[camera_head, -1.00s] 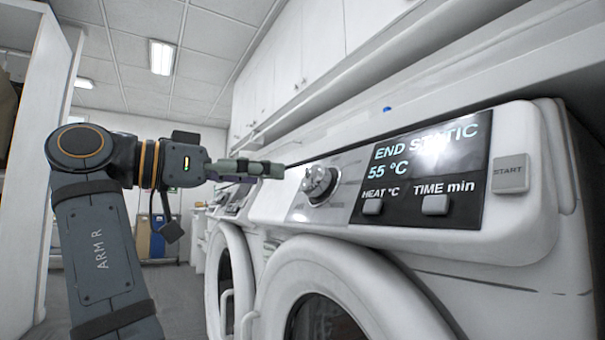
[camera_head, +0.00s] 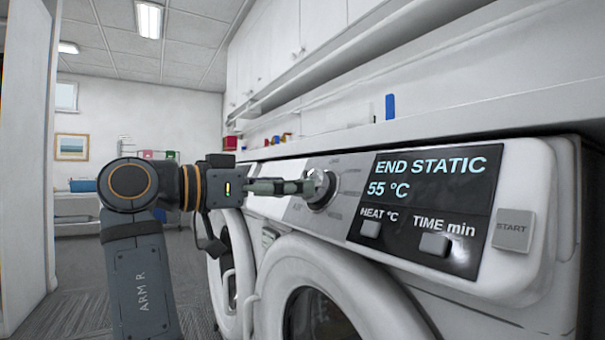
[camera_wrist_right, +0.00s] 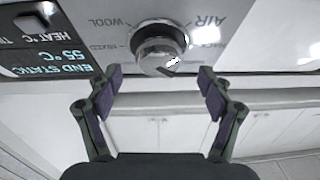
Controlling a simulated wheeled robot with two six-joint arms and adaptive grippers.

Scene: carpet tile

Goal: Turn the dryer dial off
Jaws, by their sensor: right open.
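The dryer dial (camera_head: 320,190) is a round silver knob with a dark ring on the dryer's (camera_head: 527,166) slanted front panel, left of the display (camera_head: 420,205). The display reads "END STATIC 55 °C". My right gripper (camera_head: 309,187) reaches in from the left with its fingertips at the dial in the head view. In the right wrist view the dial (camera_wrist_right: 158,47) is ahead of the open right gripper (camera_wrist_right: 156,80), roughly centred between the fingers. Whether a finger touches it I cannot tell. Part of the dial is behind the fingers in the head view. My left gripper is not in view.
HEAT (camera_head: 370,229) and TIME (camera_head: 435,245) buttons sit below the display, and a START button (camera_head: 513,230) is at the right. A second machine stands beyond at the left. A shelf with small items, including a blue one (camera_head: 390,106), runs above. Carpeted floor is open at the left.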

